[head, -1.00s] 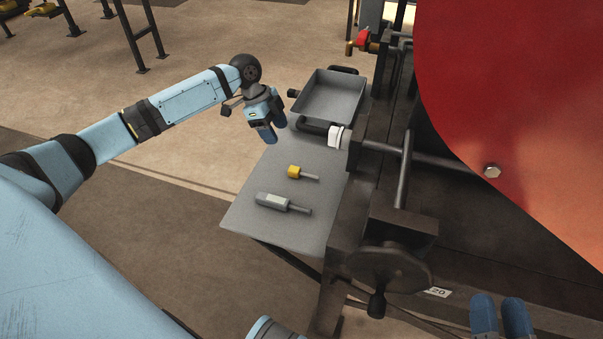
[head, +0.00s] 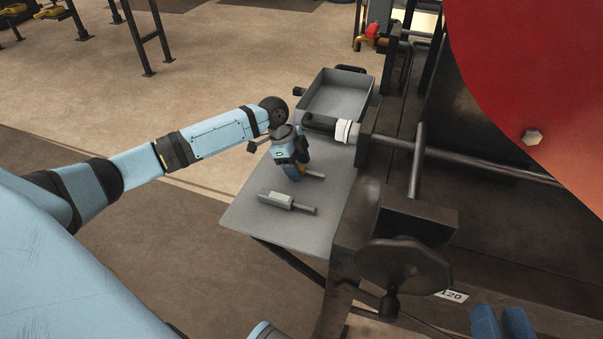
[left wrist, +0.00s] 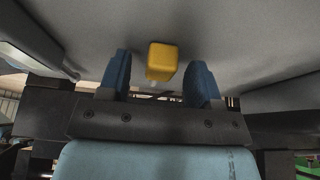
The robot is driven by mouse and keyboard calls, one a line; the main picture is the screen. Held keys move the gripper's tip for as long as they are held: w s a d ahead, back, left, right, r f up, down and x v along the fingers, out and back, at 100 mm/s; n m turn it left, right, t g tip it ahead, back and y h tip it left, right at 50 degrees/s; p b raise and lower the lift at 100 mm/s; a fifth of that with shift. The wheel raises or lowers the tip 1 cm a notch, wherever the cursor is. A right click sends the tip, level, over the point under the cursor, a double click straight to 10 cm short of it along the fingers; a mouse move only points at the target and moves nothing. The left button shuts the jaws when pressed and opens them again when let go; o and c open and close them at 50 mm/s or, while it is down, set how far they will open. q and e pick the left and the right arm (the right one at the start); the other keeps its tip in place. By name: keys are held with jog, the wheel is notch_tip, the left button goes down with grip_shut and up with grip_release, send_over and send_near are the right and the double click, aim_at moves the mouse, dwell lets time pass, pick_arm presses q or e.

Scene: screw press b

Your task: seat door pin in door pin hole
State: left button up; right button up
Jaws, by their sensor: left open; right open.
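The yellow-headed pin, which I take as the door pin, lies on the grey side table (head: 245,222); its grey shaft (head: 315,175) shows in the head view, pointing right, while its head is mostly hidden by my left gripper (head: 298,172). In the left wrist view the yellow head (left wrist: 163,58) sits between the two blue fingers of my open left gripper (left wrist: 160,78), with a gap on each side. My right gripper (head: 503,324) is at the bottom right edge, open, empty and partly cut off. I cannot make out the door pin hole.
A grey tool with a rod (head: 288,203) lies on the table nearer me. A grey tray (head: 336,95) stands behind, by a black handle with a white collar (head: 346,131). A dark handwheel (head: 404,268) and a large red curved part (head: 550,75) are on the right.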

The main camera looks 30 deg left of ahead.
pick_arm(q)
jog(key=shift+c, duration=0.2)
jog(key=c, duration=1)
jog(key=shift+r, duration=0.1)
pick_arm(e)
jog(key=shift+r, duration=0.1)
notch_tip(320, 180, up, 6)
jog(key=t+p, duration=0.2)
jog(key=p, duration=0.3)
pick_arm(q)
jog(key=shift+r+p, duration=1.05)
jog(key=shift+r, duration=8.9)
pick_arm(e)
jog(key=shift+d+f+m+g+h, duration=0.15)
jog(key=shift+d+f+g+h, duration=0.15)
jog(key=shift+f, duration=0.45)
jog(key=shift+d+f+m+g+h, duration=0.15)
jog(key=shift+d+f+h, duration=0.25)
jog(key=shift+f, duration=0.35)
jog(key=shift+d+f+m+g+h, duration=0.1)
jog(key=shift+d+f+g+h, duration=0.2)
jog(key=shift+f, duration=0.45)
